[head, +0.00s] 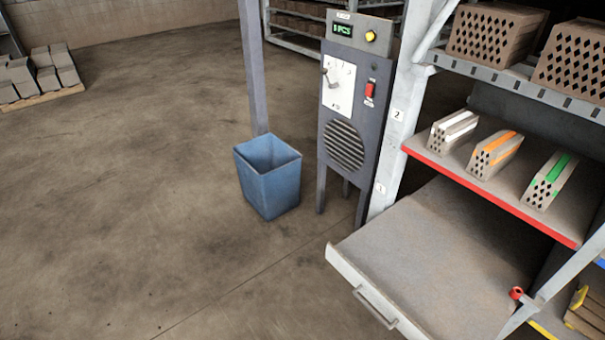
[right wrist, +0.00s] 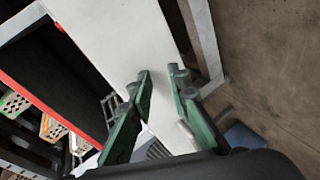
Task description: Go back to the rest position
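My right gripper (right wrist: 160,82) shows in the right wrist view. Its two green fingers stand apart, with grey tips, and nothing is held between them. A pale white panel (right wrist: 115,40), seemingly part of the pulled-out drawer, lies behind the fingers. Whether the fingers touch it I cannot tell. Neither gripper shows in the head view, and my left gripper is in no view. In the head view the drawer (head: 430,265) is pulled out and empty, with a handle (head: 375,306) on its white front.
Three hollow bricks with white (head: 453,131), orange (head: 495,154) and green (head: 550,180) stripes stand on the red-edged shelf (head: 470,178). A control cabinet (head: 350,120) and a blue bin (head: 268,176) stand left of the rack. The floor (head: 130,190) further left is clear.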

